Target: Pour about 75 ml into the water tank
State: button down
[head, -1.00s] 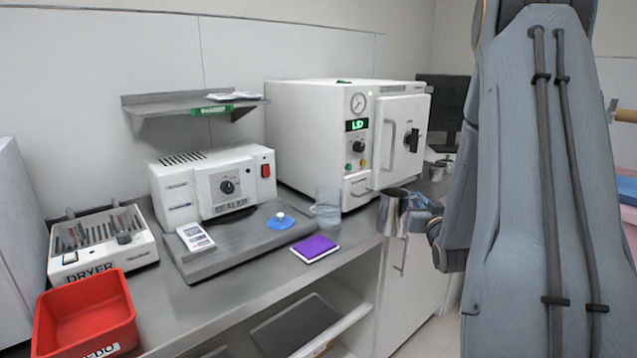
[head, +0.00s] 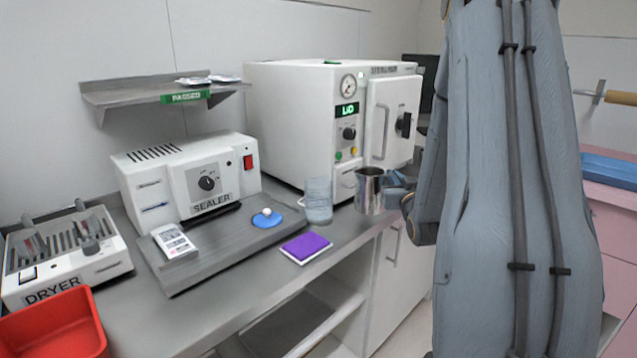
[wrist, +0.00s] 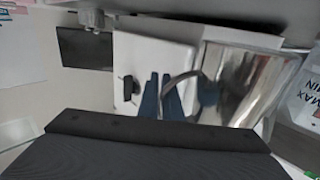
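My gripper (head: 398,182) is shut on the handle of a shiny metal jug (head: 368,192). The jug is held upright, in front of the sterilizer and to the right of a clear container (head: 319,201). That container stands on the counter and may be the water tank. In the wrist view the blue fingers (wrist: 166,98) are at the jug's handle, and the jug's metal wall (wrist: 243,84) fills the upper right. A pale surface lettered MAX and MIN (wrist: 306,98) shows at the right edge there. The jug's contents are hidden.
The white sterilizer (head: 300,115) stands behind, its display reading LID. A purple pad (head: 306,247) lies near the counter's front edge. A dryer (head: 65,255) and red bin (head: 50,325) are left.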

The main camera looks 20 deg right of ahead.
jog(key=w+a+r+n+p, duration=0.2)
jog(key=a+r+n+p, duration=0.2)
jog(key=r+n+p, duration=0.1)
jog(key=w+a+r+n+p, duration=0.2)
jog(key=a+r+n+p, duration=0.3)
jog(key=r, duration=0.5)
jog(key=shift+a+n+g+p, duration=0.15)
jog(key=shift+n+g+p, duration=0.25)
jog(key=shift+n, duration=0.8)
jog(key=shift+w+a+n, duration=0.15)
jog(key=shift+a+n, duration=0.3)
jog(key=shift+n, duration=0.15)
